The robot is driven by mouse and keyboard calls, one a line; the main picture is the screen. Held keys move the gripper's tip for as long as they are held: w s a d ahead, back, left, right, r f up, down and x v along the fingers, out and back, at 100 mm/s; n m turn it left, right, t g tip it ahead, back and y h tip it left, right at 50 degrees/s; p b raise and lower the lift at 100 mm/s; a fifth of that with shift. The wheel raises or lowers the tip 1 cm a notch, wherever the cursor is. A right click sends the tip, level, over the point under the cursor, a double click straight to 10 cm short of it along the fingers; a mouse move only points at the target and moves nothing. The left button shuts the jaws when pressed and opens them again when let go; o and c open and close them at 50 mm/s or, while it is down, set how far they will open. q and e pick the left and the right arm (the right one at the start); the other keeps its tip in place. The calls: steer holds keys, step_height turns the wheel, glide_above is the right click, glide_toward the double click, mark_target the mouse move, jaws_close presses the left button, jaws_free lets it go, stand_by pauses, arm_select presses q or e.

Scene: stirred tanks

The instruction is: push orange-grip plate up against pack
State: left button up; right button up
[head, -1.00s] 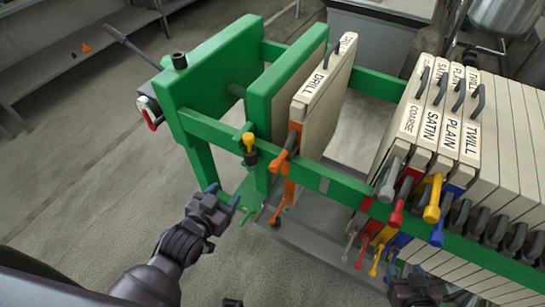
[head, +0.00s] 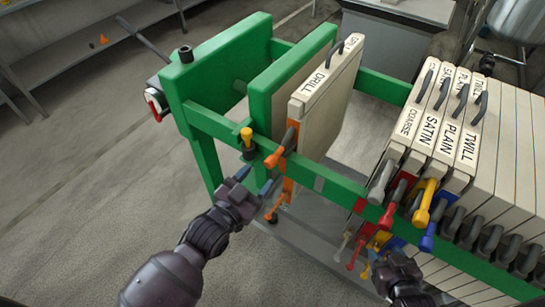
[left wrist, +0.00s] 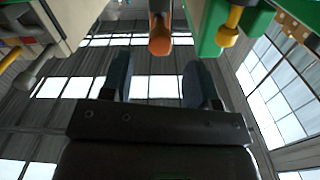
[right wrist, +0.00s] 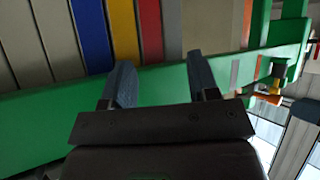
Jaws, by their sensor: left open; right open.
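The orange-grip plate (head: 325,103), a cream plate labelled DRILL, hangs upright on the green rails, apart from the pack. Its orange grip (head: 280,150) sticks out over the near rail and shows in the left wrist view (left wrist: 160,40). The pack of cream plates (head: 450,130) stands to the right, with COARSE, SATIN, PLAIN and TWILL labels in front. My left gripper (head: 266,188) is open and empty, just below the orange grip; in its wrist view the grip is ahead, between the fingers. My right gripper (right wrist: 158,88) is open below the near rail by the pack.
The green moving head (head: 290,85) stands close to the left of the DRILL plate. The near green rail (head: 330,190) runs between my arms and the plates. A clear gap lies between the DRILL plate and the pack. A yellow-topped knob (head: 246,136) is left of the orange grip.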

mark_target(267, 166)
arm_select(q)
steer(key=x, duration=0.7)
steer(key=shift+w+d, duration=0.15)
steer(key=shift+w, duration=0.15)
steer(key=shift+c, duration=0.3)
jaws_close()
